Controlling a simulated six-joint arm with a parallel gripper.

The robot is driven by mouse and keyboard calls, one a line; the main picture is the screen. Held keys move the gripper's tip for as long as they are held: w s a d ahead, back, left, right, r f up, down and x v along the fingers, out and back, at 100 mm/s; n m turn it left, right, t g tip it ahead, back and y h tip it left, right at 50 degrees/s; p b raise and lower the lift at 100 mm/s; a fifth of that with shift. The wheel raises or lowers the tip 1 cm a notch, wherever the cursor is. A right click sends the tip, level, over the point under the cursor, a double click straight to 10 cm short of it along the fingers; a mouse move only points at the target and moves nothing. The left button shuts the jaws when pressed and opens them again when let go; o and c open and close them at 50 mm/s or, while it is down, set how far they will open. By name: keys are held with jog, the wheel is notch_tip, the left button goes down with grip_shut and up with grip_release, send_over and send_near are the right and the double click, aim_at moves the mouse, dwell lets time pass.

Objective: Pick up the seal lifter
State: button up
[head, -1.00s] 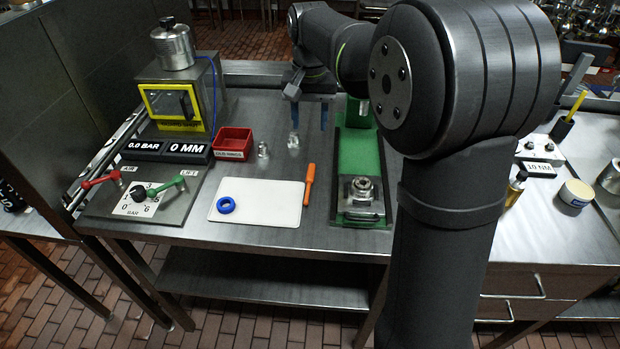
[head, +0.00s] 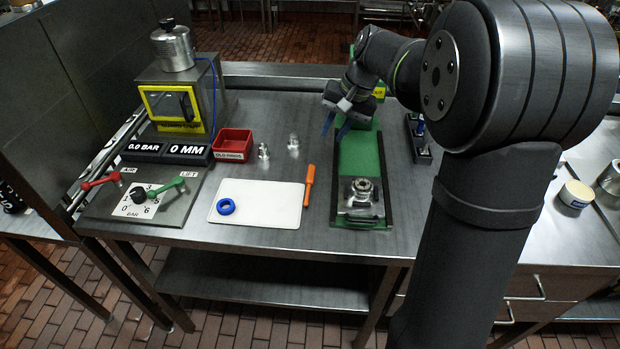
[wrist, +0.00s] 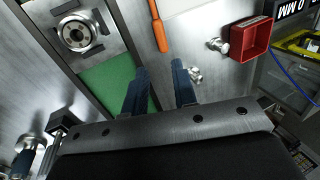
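The orange-handled tool, which I take to be the seal lifter (head: 309,186), lies on the bench along the right edge of the white mat (head: 254,207). Its orange handle (wrist: 158,28) also shows at the top of the wrist view. My gripper (head: 337,128) is above the bench near the back of the green fixture, behind the tool and apart from it. Its two blue fingers (wrist: 161,76) are spread with nothing between them, so it is open and empty. The tool's thin end cannot be made out.
A blue ring (head: 226,206) lies on the mat. The green fixture (head: 360,158) with a metal valve body (head: 361,193) stands right of the tool. Metal fittings (head: 264,151) (head: 293,145) and a red bin (head: 233,144) are behind the mat. A dark rack (head: 419,145) stands further right.

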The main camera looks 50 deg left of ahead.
aim_at(311, 176)
jog(key=x, duration=1.5)
jog(key=shift+f, duration=0.3)
grip_shut()
